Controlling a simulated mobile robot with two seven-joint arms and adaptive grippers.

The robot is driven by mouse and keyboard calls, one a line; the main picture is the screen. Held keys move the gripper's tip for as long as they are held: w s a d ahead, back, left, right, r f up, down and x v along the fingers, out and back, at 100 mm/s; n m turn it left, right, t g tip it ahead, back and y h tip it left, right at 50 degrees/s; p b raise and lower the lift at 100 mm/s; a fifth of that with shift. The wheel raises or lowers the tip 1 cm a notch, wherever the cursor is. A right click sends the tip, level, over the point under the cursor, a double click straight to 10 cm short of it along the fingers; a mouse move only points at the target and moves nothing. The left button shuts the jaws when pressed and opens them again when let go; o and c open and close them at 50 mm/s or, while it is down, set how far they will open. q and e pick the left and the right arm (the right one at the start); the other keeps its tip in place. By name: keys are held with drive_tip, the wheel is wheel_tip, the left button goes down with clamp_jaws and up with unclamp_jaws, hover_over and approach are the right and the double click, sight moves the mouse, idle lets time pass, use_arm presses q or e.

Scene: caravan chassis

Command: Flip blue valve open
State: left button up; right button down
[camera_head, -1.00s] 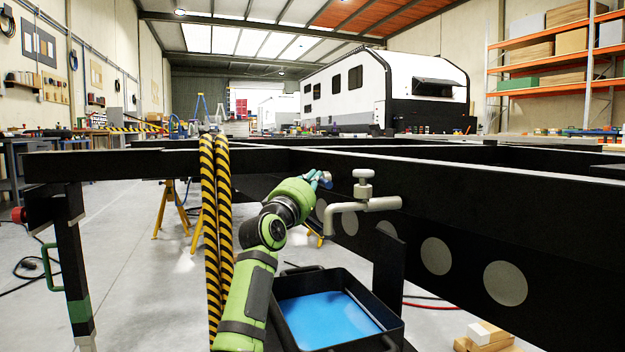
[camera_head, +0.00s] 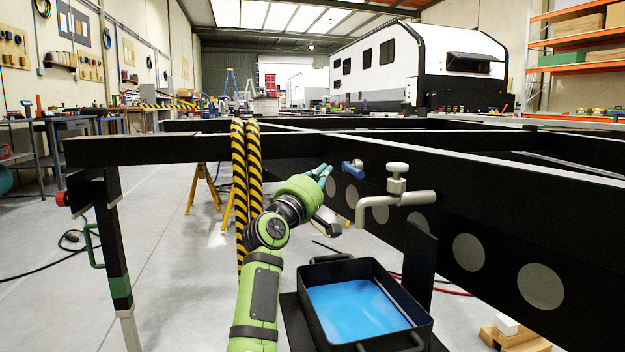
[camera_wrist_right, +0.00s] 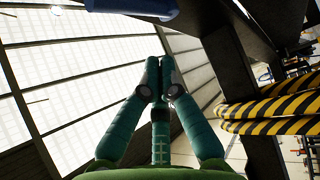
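The blue valve (camera_head: 352,169) sits on the inner face of the black chassis beam, a small blue handle with a metal end. My right gripper (camera_head: 325,171) is just left of it, with a small gap between its teal fingers and the handle. In the right wrist view the fingertips of my right gripper (camera_wrist_right: 158,68) are drawn together, with nothing seen between them. A blue shape, likely the valve handle (camera_wrist_right: 135,8), is cut off at the top edge there. My left gripper is not in view.
A grey tap with a pale knob (camera_head: 397,190) sticks out right of the blue valve. A black tray of blue liquid (camera_head: 325,263) stands below. The black beam (camera_head: 500,185) runs along the right.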

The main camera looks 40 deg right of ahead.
drive_tip(key=a+f, duration=0.1)
drive_tip(key=w+a+f, duration=0.1)
drive_tip(key=shift+f, duration=0.4)
